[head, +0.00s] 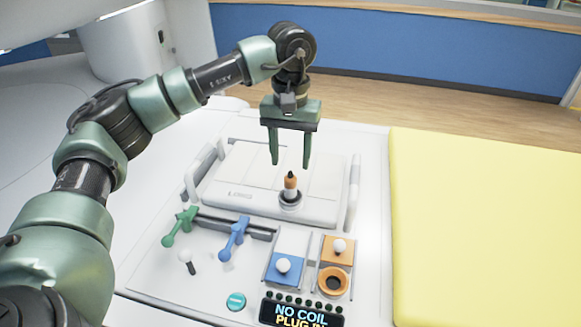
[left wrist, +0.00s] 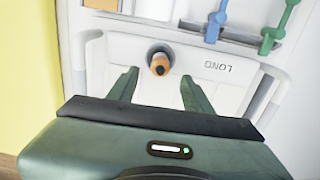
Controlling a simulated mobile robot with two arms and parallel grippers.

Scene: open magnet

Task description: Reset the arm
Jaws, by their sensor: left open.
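My left arm reaches in from the left in the head view. Its green left gripper (head: 290,164) points down with its two fingers spread and nothing between them. It hangs over the white panel's raised cover (head: 250,170). An orange plug with a dark tip (head: 291,184) stands upright in a round socket on that cover, below and near the fingertips. In the left wrist view the open fingers (left wrist: 158,85) show on either side, with the orange plug (left wrist: 160,64) beyond them, apart from both. My right gripper is not in view.
The panel carries a green lever (head: 178,228), a blue lever (head: 234,238), a blue slider block (head: 284,267), an orange block (head: 338,248) and a display (head: 300,312) reading "NO COIL PLUG IN". A yellow pad (head: 480,220) lies right. Open floor (head: 400,100) shows behind.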

